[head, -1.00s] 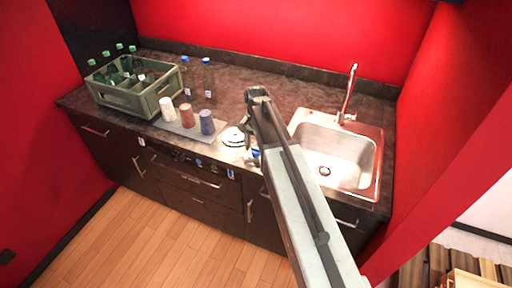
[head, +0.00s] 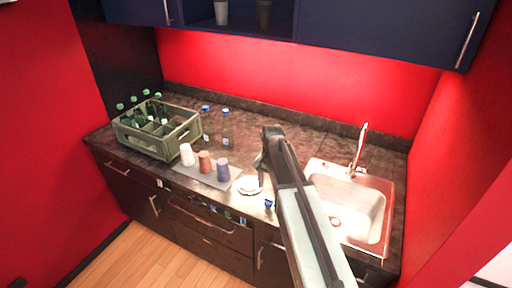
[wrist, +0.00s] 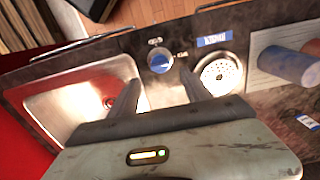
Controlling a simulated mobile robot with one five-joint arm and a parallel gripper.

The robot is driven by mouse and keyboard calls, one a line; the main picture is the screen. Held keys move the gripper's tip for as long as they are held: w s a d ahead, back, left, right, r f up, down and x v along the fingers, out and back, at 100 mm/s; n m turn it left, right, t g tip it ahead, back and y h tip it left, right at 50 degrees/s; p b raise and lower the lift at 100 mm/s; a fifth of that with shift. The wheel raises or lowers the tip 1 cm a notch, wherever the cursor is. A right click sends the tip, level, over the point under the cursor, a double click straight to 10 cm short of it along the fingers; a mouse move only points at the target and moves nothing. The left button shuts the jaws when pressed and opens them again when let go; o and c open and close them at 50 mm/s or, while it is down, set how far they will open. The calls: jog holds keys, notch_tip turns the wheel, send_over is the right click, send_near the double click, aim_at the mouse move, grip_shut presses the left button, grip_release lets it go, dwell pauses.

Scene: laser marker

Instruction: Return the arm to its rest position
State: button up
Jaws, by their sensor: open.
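My arm reaches up from the lower right of the head view over the counter. My gripper (head: 262,165) is at its far end, above the worktop between the white round item and the sink; its fingers are partly hidden by the wrist. In the wrist view my gripper (wrist: 160,76) has its two fingers apart with nothing held between them. A small blue-topped item (wrist: 160,60) shows beyond the gap between the fingertips. It also shows near the counter's front edge in the head view (head: 268,203).
The sink (head: 375,215) with a tall tap (head: 359,147) lies right of my arm. A grey tray (head: 205,178) with three cups, a white round item (head: 248,186), two bottles and a green crate (head: 150,142) stand left. Blue cupboards (head: 380,30) hang above.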

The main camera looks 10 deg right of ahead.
jog(key=shift+f, duration=0.15)
jog(key=s+f+b, duration=0.1)
jog(key=b, duration=0.1)
jog(key=s+f+b, duration=0.1)
jog(key=f, duration=0.1)
jog(key=shift+s+f+b, duration=0.15)
jog(key=shift+f+b, duration=0.1)
jog(key=shift+b, duration=0.15)
jog(key=s, duration=0.1)
jog(key=s+f+b, duration=0.1)
jog(key=s, duration=0.1)
jog(key=shift+a+f+n, duration=0.1)
jog(key=shift+f+n, duration=0.15)
jog(key=shift+n, duration=0.05)
jog(key=s+f+n+b, duration=0.1)
jog(key=s+n+b, duration=0.1)
jog(key=s+n, duration=0.4)
jog(key=s, duration=0.3)
jog(key=shift+f+n, duration=0.15)
jog(key=shift+n, duration=0.25)
